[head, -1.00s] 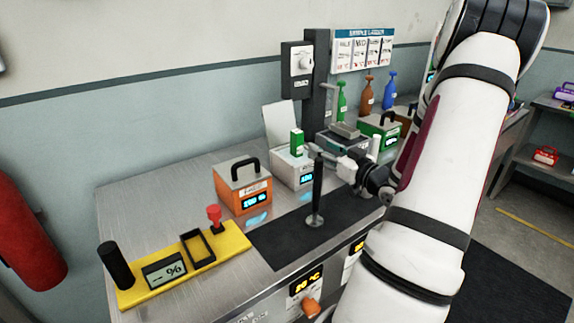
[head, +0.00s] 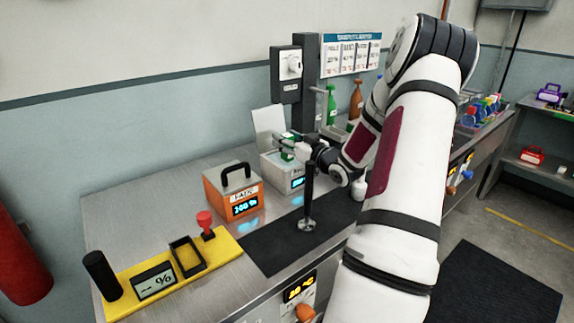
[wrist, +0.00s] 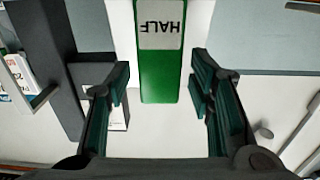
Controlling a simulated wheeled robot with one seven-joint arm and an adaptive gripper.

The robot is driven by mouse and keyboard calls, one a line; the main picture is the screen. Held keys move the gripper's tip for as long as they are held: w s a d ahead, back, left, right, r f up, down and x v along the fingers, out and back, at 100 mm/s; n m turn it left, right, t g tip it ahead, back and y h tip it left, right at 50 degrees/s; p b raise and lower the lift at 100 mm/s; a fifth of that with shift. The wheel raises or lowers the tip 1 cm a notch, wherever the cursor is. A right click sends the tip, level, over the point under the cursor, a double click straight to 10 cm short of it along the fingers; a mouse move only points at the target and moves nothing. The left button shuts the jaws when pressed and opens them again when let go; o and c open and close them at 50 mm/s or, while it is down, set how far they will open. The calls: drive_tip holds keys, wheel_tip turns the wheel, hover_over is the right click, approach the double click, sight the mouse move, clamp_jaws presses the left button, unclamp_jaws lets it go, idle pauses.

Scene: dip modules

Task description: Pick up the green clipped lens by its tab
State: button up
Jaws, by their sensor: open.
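The green clipped lens (head: 287,156) shows in the head view as a small green piece on top of the white box with a blue display. My gripper (head: 282,141) is at it and partly covers it. In the wrist view the lens (wrist: 160,80) is a green plate with a pale label reading HALF, upside down. Its near end lies between my open gripper's fingertips (wrist: 160,72), with a gap on each side. I cannot tell how deep between the fingers it sits.
The white box (head: 270,172) stands beside an orange box (head: 232,193) with a black handle. A black post (head: 308,198) stands on the dark mat (head: 270,250) in front. A grey column (head: 308,85) rises behind. A yellow tray (head: 222,252) lies front left.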

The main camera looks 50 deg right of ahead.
drive_tip(key=shift+w, duration=0.1)
drive_tip(key=shift+c, duration=0.3)
clamp_jaws()
